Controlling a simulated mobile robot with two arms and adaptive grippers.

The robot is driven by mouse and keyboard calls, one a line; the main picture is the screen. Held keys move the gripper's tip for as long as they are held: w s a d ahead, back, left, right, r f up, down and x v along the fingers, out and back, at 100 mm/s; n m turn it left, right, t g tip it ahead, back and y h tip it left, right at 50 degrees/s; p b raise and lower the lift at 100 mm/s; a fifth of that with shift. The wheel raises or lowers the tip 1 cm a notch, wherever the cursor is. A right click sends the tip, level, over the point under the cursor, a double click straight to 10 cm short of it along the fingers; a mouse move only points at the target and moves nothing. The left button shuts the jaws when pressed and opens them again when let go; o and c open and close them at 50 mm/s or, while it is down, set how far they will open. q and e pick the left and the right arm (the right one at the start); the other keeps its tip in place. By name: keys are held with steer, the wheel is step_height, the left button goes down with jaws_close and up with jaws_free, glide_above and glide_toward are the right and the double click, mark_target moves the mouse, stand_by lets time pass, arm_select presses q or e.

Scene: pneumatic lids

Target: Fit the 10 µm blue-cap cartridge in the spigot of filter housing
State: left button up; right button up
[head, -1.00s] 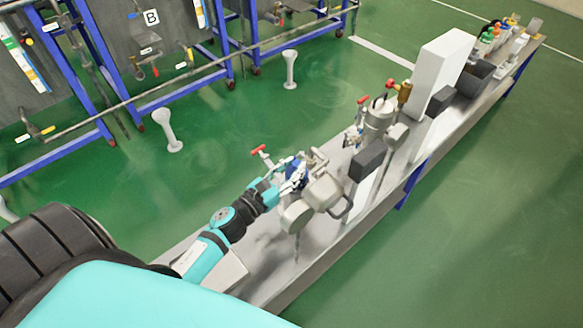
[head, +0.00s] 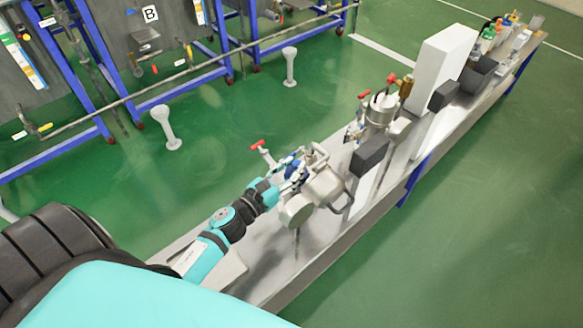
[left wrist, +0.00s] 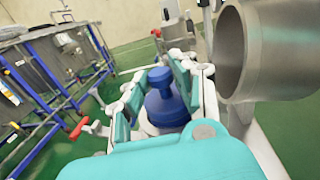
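The blue-cap cartridge (left wrist: 167,105) stands between the teal-padded fingers of my left gripper (left wrist: 160,88), its knobbed cap toward the wrist camera. The fingers appear closed around it; its lower part is hidden. In the head view my left gripper (head: 287,182) is over the bench, left of a metal filter housing (head: 325,187), with a bit of blue at its fingers. In the left wrist view, the open round mouth of a metal housing part (left wrist: 232,52) is close to the right of the cartridge, apart from it. I cannot make out the spigot. My right gripper is not in view.
A second metal vessel (head: 381,110) with red handles stands farther along the bench (head: 270,262). Beyond it are a tall white box (head: 440,65), dark boxes (head: 478,75) and several bottles. A red-handled valve (left wrist: 78,128) is left of the gripper. Blue-framed racks (head: 85,60) stand across the green floor.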

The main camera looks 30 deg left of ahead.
arm_select(q)
steer(key=o, duration=0.5)
steer(key=shift+o, duration=0.2)
steer(key=v, duration=0.8)
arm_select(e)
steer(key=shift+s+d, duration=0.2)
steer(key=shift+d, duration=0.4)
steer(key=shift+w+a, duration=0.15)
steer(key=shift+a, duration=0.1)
